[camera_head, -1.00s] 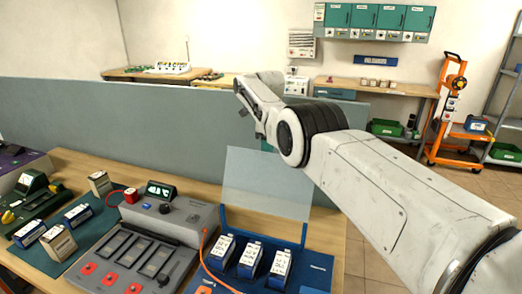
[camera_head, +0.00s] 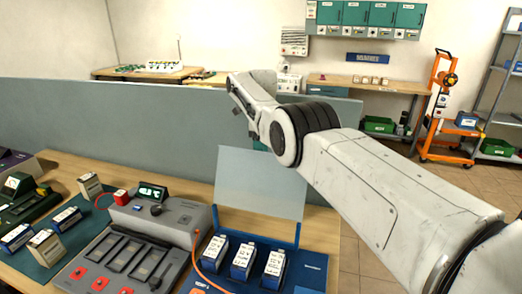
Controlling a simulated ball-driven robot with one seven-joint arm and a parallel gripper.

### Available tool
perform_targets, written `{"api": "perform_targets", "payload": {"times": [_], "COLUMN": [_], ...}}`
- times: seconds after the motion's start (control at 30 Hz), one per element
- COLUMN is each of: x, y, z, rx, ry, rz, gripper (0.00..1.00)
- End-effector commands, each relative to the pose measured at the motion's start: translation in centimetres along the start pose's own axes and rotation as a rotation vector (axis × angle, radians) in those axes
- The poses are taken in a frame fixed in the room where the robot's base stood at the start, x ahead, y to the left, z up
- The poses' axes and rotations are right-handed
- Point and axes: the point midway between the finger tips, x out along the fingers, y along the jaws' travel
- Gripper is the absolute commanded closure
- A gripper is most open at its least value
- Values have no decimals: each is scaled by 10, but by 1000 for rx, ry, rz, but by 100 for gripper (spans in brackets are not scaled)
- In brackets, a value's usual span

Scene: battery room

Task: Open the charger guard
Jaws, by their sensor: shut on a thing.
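The charger guard (camera_head: 260,184) is a clear, pale panel standing steeply raised at the back of a blue charger base (camera_head: 308,268). Several white-and-blue battery packs (camera_head: 242,260) stand upright in a row in the base, in front of the panel. My gripper (camera_head: 250,132) is at the far end of my arm, just above the guard's top edge. It is shut on the guard, though the arm's end hides most of the fingers and the contact itself.
A grey charger unit (camera_head: 165,218) with a small screen and red buttons stands left of the blue base. An orange cable (camera_head: 202,262) runs between them. A grey partition (camera_head: 110,120) rises behind the bench. My arm covers the right side.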

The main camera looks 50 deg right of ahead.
Motion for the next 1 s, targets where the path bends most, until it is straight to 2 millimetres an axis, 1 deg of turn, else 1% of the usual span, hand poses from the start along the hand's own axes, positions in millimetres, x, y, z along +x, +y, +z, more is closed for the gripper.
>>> {"api": "perform_targets", "payload": {"times": [0.03, 0.37, 0.53, 0.67, 0.9, 1.0], "x": [2, 3, -2, -14, -46, -53], "y": [0, 1, 0, -1, -2, -1], "z": [3, 3, 3, 3, 2, 2], "rx": [-1, -2, -1, -2, 1, 0], "ry": [-8, -8, -8, -10, -12, -9], "rz": [-3, -1, -3, -8, -15, -12], "gripper": [62, 62, 62, 62, 62, 62]}}
